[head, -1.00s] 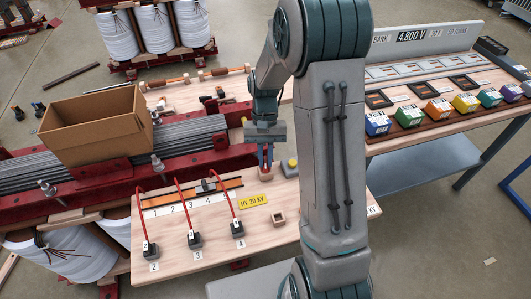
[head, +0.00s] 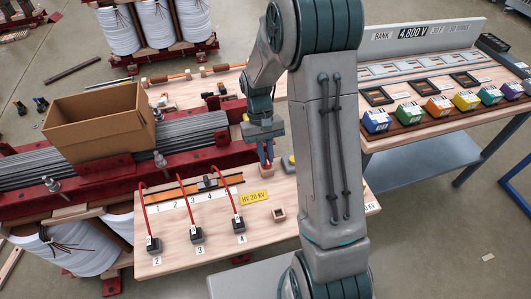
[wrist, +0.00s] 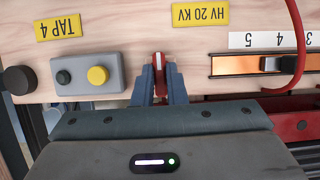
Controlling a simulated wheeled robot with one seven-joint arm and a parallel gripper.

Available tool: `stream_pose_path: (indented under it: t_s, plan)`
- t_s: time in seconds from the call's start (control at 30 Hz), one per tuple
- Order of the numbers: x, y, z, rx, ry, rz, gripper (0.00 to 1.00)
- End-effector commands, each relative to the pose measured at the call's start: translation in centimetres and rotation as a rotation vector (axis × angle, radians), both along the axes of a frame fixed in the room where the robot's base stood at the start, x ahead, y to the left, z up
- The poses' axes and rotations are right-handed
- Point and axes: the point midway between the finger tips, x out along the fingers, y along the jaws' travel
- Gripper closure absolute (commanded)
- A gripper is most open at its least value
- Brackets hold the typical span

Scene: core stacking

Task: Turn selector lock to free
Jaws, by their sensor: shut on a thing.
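My gripper (head: 265,152) is shut on a small red piece with a pale stripe, which looks like the selector lock (wrist: 159,68), at the board's back edge. In the wrist view my gripper's blue fingers (wrist: 159,84) stand on either side of the piece. Its lower part is hidden, and I cannot read its lock setting. The selector strip (head: 184,193) is an orange slot with a dark slider.
A grey box with a yellow button (wrist: 97,75) and a black knob (wrist: 19,79) stand beside my gripper. Red cables run to black plugs (head: 196,234) on the board. A cardboard box (head: 100,122) stands at the left. Colored blocks (head: 438,106) line the right table.

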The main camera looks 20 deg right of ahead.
Motion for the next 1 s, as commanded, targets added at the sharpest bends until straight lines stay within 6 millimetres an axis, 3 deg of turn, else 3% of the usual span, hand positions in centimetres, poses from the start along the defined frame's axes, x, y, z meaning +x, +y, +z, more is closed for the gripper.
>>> stream_pose_path:
  t_s: [0.03, 0.07, 0.13, 0.43, 0.57, 1.0]
  plan:
    - [0.2, 0.0, 0.1, 0.000, -0.005, 0.002, 1.00]
    - [0.2, 0.0, 0.1, 0.000, -0.005, 0.002, 0.85]
    - [0.1, 0.0, 0.1, 0.000, -0.005, 0.002, 0.66]
    - [0.1, 0.0, 0.1, 0.000, -0.002, 0.000, 0.66]
    - [0.5, 0.0, 1.1, 0.000, -0.005, 0.000, 0.66]
    - [4.2, 0.1, 9.8, -0.001, -0.006, 0.000, 0.66]
